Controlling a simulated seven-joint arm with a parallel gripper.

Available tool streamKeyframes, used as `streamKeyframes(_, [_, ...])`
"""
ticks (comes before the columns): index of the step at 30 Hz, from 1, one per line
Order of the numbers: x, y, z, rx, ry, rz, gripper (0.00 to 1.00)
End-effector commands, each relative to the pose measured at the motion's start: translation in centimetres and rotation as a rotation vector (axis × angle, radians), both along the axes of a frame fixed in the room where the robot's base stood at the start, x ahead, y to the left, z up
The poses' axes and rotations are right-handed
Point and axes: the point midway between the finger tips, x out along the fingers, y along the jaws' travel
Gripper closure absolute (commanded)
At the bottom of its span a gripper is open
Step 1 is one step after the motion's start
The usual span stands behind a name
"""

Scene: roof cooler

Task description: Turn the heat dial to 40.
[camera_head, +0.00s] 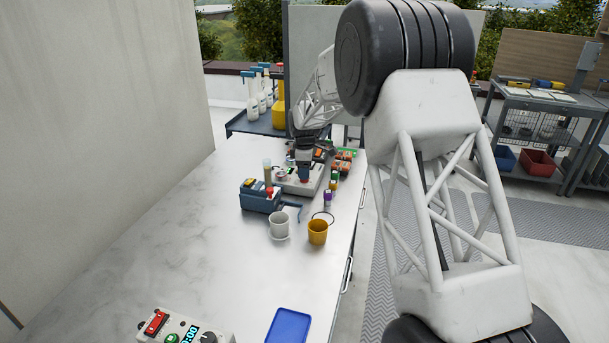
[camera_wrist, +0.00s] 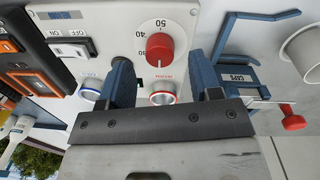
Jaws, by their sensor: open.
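The red heat dial (camera_wrist: 159,47) sits on a pale panel (camera_wrist: 200,14) in the wrist view, with 50 and 40 printed around it and a lower mark partly covered. I cannot tell exactly where its pointer stands. My gripper (camera_wrist: 161,66) is open, with one blue finger to each side of the dial's lower area and nothing held. Whether a finger touches the dial is unclear. In the head view, my gripper (camera_head: 304,168) is over the pale device (camera_head: 286,183) on the bench, and the dial is not distinguishable there.
A blue-ringed button (camera_wrist: 90,88) and a red-ringed button (camera_wrist: 162,94) lie close to the fingers. A white mug (camera_head: 279,225) and yellow cup (camera_head: 318,232) stand nearer. The bench's left side is clear.

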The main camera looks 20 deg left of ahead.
Motion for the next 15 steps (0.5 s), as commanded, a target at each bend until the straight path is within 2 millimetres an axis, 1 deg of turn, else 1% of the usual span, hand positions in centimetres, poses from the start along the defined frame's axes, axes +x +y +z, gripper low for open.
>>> streamKeyframes(1, [0.0,0.0,-0.6,0.0,0.0,0.0,0.42])
streamKeyframes(6, [0.1,0.0,-1.9,0.0,0.001,0.0,0.42])
streamKeyframes(9, [0.1,0.0,-2.3,0.0,0.001,0.0,0.42])
streamKeyframes(15, [0.1,0.0,-2.4,0.0,0.0,0.0,0.42])
